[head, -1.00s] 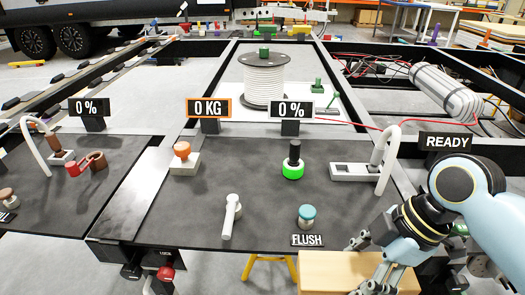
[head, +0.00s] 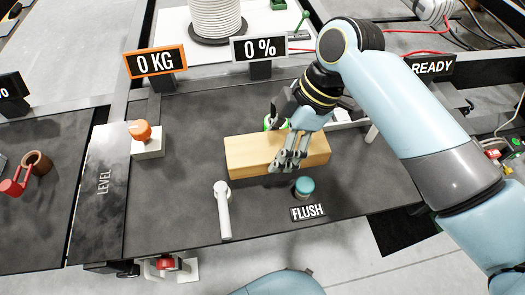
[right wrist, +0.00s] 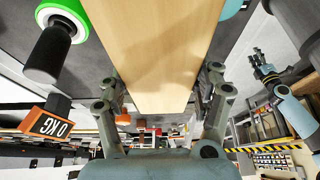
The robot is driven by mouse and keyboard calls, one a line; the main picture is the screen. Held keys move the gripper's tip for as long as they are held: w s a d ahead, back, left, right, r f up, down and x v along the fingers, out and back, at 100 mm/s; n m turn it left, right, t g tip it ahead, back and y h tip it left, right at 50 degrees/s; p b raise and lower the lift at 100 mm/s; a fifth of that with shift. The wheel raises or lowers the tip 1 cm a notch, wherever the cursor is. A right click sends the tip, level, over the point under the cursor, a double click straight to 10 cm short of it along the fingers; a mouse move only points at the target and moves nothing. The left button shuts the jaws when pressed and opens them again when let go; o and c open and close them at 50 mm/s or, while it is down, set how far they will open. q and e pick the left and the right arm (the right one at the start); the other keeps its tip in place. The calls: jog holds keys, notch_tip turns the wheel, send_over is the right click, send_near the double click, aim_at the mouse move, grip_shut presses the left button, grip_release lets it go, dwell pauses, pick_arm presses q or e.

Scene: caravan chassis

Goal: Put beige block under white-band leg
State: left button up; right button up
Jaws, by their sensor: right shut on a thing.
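The beige block (head: 250,155) is a long, pale wooden bar over the dark control panel, partly covered by my right gripper (head: 288,160). My right gripper is shut on it near its right part. In the right wrist view the block (right wrist: 155,50) runs between the two fingers. Whether it touches the panel is hard to tell. My left gripper (right wrist: 262,65) shows small at the right of the right wrist view, away from the block; its opening is unclear. I cannot make out a white-band leg.
Around the block are a white lever (head: 223,210), a teal FLUSH button (head: 304,186), an orange knob (head: 141,131) and a green-ringed black knob (right wrist: 50,45). The 0 KG sign (head: 155,61) and 0 % sign (head: 258,48) stand behind. The panel's left part is mostly clear.

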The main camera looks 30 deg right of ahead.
aim_at(269, 140)
jog(key=shift+w+a+f, duration=0.75)
jog(key=shift+w+a, duration=0.15)
jog(key=shift+w+a+f, duration=0.1)
jog(key=shift+f, duration=0.1)
notch_tip(269, 140, down, 4)
jog(key=shift+r, duration=0.25)
pick_arm(q)
jog(key=shift+w, duration=0.7)
pick_arm(e)
jog(key=shift+f, duration=0.2)
pick_arm(q)
jog(key=shift+f, duration=0.1)
pick_arm(e)
jog(key=shift+f, duration=0.15)
jog(key=o, duration=1.6)
